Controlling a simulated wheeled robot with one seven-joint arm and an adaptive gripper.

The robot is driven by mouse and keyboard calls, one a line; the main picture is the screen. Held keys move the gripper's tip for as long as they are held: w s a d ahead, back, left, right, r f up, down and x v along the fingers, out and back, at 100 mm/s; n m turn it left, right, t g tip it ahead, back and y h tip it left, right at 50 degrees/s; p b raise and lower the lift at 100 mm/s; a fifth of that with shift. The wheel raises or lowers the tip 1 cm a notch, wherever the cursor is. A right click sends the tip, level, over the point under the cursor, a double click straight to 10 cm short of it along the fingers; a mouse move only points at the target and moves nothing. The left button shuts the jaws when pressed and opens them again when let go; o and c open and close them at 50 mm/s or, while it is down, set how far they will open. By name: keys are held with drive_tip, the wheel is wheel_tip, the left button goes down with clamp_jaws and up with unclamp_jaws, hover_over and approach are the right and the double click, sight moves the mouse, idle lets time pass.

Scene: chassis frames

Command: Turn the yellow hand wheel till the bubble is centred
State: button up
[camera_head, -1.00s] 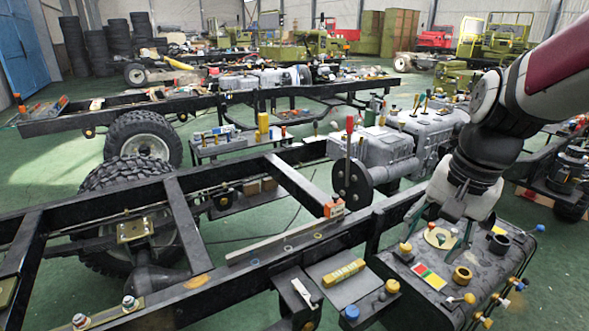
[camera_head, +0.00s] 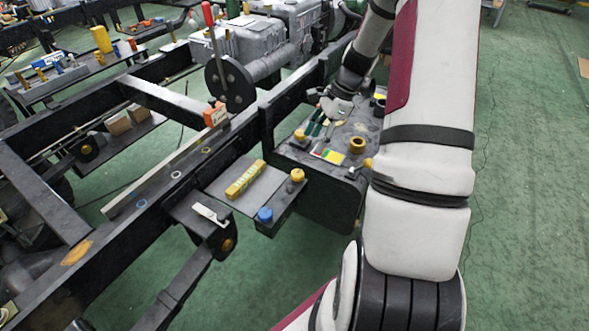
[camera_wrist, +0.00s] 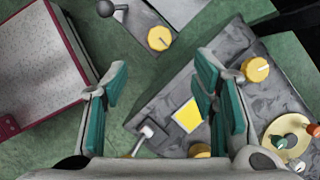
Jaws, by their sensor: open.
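My gripper (camera_head: 318,122) is over the dark tank (camera_head: 338,187), its fingers partly hidden and small in the head view. In the wrist view my gripper (camera_wrist: 160,85) is open, with nothing between its green-padded fingers. A round yellow knob with a white line (camera_wrist: 159,38) lies ahead of the fingertips; it appears to be the one on the side plate in the head view (camera_head: 297,174). Another yellow knob (camera_wrist: 256,70) sits on the tank's corner, right of the fingers. I cannot tell which is the hand wheel. A yellow bar (camera_head: 245,180) lies on the plate; no bubble is discernible.
A blue knob (camera_head: 265,215) stands on the side plate. A beige disc (camera_wrist: 286,122) with coloured knobs, a yellow patch (camera_wrist: 187,116) and a yellow ring (camera_head: 357,145) are on the tank. A red-handled lever (camera_head: 208,20) rises behind the black rail. Green floor at right is clear.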

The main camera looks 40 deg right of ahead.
sight(298, 173)
drive_tip(key=b+x, duration=0.1)
drive_tip(key=x, duration=1.2)
drive_tip(key=shift+f+b, duration=0.1)
drive_tip(key=shift+b, duration=0.3)
drive_tip(key=c, duration=1.1)
